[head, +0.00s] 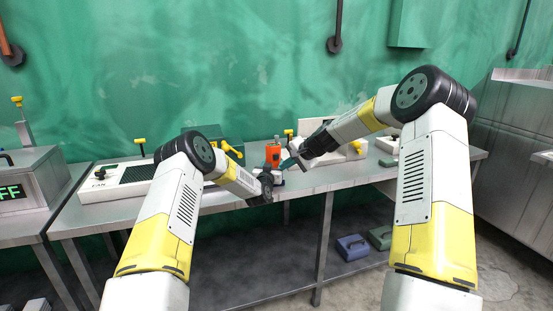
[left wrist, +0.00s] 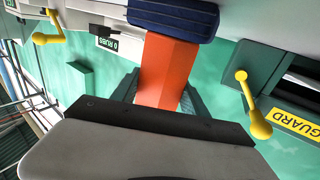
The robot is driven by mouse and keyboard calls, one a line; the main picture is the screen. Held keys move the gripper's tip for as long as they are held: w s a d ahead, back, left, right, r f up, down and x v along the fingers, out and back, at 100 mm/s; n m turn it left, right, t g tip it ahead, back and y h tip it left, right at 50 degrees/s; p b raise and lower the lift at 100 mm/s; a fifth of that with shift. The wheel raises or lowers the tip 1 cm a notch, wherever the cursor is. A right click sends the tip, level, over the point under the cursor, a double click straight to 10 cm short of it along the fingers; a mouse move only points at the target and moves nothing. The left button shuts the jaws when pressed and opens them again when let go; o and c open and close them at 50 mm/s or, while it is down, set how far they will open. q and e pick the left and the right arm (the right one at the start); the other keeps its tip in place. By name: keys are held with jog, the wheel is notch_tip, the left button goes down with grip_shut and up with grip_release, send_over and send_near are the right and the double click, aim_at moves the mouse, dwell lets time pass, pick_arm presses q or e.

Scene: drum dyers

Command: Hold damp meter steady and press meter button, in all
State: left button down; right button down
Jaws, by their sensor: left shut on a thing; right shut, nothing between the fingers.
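The damp meter (head: 273,153) is an orange upright body above the metal bench, near its middle. My left gripper (head: 268,176) is shut on it. In the left wrist view the orange meter (left wrist: 167,70) sits between the two green fingers, with a dark blue block (left wrist: 172,18) at its far end. My right gripper (head: 290,161) is shut and empty, its tip just right of the meter in the head view. I cannot tell whether it touches the meter. The meter button cannot be made out.
The metal bench (head: 330,181) runs along the green wall. A white panel with a dark grille (head: 137,174) stands at left, beside a grey box with a green display (head: 10,192). Yellow-handled levers (head: 140,142) rise from the equipment. Blue (head: 352,247) and green cases lie below.

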dwell(0.3)
pick_arm(q)
jog(key=c, duration=0.5)
grip_release()
